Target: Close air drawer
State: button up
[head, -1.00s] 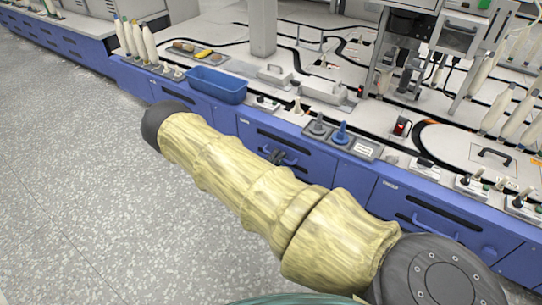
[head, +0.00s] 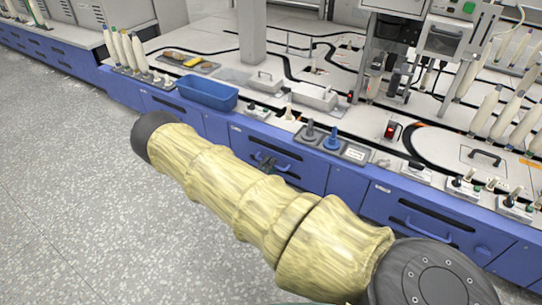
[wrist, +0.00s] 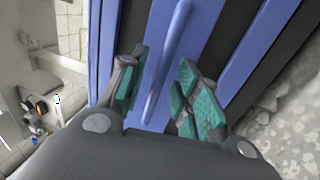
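A blue drawer front (head: 306,174) with a blue bar handle (head: 285,153) is in the lower middle of the machine in the head view. How far this drawer stands out is not clear, as my arm covers its lower part. My gripper (head: 267,164) is at the handle's left part, small and partly hidden behind my arm. In the wrist view my gripper (wrist: 165,95) is open, with teal finger pads on either side of the blue handle (wrist: 168,60). The handle runs between the fingers; contact is not clear.
Another blue drawer (head: 432,222) with a handle is to the right. On the worktop above are a blue bin (head: 207,91), a panel with a grey and a blue knob (head: 332,140), and several white bobbins (head: 124,48). Speckled floor (head: 80,200) is clear at left.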

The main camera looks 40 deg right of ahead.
jog(key=v, duration=1)
jog(key=shift+a+f, duration=0.15)
jog(key=shift+a, duration=0.25)
jog(key=shift+s+d, duration=0.1)
jog(key=shift+s, duration=0.05)
jog(key=s+a+f+m+y+p, duration=0.1)
jog(key=s+a+f+y+p, duration=0.15)
jog(key=s+y, duration=0.35)
jog(key=s+a+f+y+p, duration=0.2)
jog(key=s+y+p, duration=0.2)
jog(key=s+y, duration=0.25)
jog(key=s+a+r+m+g+y+p, duration=0.2)
jog(key=s+a+r+g+y, duration=0.15)
jog(key=s+a, duration=0.55)
jog(key=s+a+r+m+g+y+p, duration=0.1)
jog(key=s+a+r+g+y+p, duration=0.4)
jog(key=s, duration=0.7)
notch_tip(320, 180, up, 36)
jog(key=t+h+p, duration=0.1)
jog(key=t+p, duration=0.1)
jog(key=p, duration=3.2)
jog(key=shift+a+h+p, duration=0.3)
jog(key=shift+a+h, duration=0.1)
jog(key=shift+s, duration=0.15)
